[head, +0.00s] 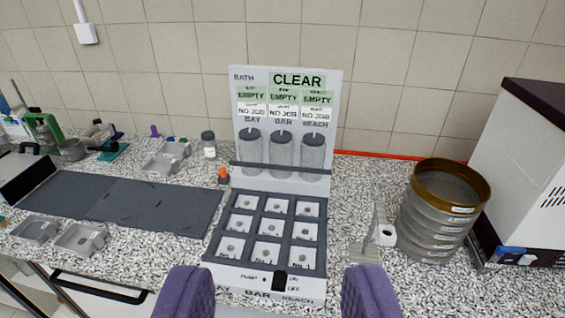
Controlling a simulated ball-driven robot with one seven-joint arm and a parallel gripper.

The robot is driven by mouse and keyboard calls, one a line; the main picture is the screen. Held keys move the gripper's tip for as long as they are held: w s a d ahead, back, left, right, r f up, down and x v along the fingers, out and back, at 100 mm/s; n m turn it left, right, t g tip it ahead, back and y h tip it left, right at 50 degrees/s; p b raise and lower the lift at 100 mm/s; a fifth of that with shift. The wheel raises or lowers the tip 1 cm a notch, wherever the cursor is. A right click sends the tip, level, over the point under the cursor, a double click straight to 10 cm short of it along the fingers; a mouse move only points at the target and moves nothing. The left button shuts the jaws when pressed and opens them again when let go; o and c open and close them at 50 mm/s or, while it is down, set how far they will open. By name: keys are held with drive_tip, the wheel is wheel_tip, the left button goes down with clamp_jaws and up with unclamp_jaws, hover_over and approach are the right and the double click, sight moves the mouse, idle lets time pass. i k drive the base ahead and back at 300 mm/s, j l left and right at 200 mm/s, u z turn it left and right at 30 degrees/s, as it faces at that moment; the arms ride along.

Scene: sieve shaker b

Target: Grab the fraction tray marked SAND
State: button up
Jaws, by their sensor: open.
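My gripper (277,284) shows as two purple fingers at the bottom edge, wide apart, with nothing held between them. Small grey metal trays stand on the speckled counter at the left. One tray (34,230) and another tray (80,238) sit side by side at the front left. More trays (168,157) stand farther back, behind the dark mat. They are all well to the left of my gripper. I cannot read a SAND mark on any of them, so I cannot tell which is the one named.
A white panel stand (285,80) with CLEAR and EMPTY signs, grey cylinders and a grid of small squares stands straight ahead. A sieve stack (440,215) and white machine (525,170) are at right. A dark mat (120,203), jar (209,145) and green device (42,130) are left.

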sight(81, 239)
drive_tip(key=k+l, duration=0.2)
drive_tip(key=k, duration=0.2)
drive_tip(key=k+l+u, duration=0.1)
drive_tip(key=k, duration=0.35)
drive_tip(key=k+l, duration=0.3)
drive_tip(key=k+l+u, duration=0.1)
drive_tip(key=k, duration=0.45)
drive_tip(key=i+j, duration=0.35)
drive_tip(key=j, duration=0.2)
drive_tip(key=i+j, duration=0.35)
drive_tip(key=j, duration=0.15)
drive_tip(key=i+j, duration=0.4)
drive_tip(key=j, duration=0.15)
drive_tip(key=i+j, duration=0.35)
drive_tip(key=j, duration=0.2)
drive_tip(key=i+j, duration=0.2)
drive_tip(key=i, duration=0.15)
drive_tip(key=i+j+u, duration=0.1)
drive_tip(key=i, duration=0.25)
drive_tip(key=i+j, duration=0.3)
drive_tip(key=i+l, duration=0.4)
drive_tip(key=i, duration=0.15)
drive_tip(key=i+l, duration=0.35)
drive_tip(key=i, duration=0.2)
drive_tip(key=u, duration=0.05)
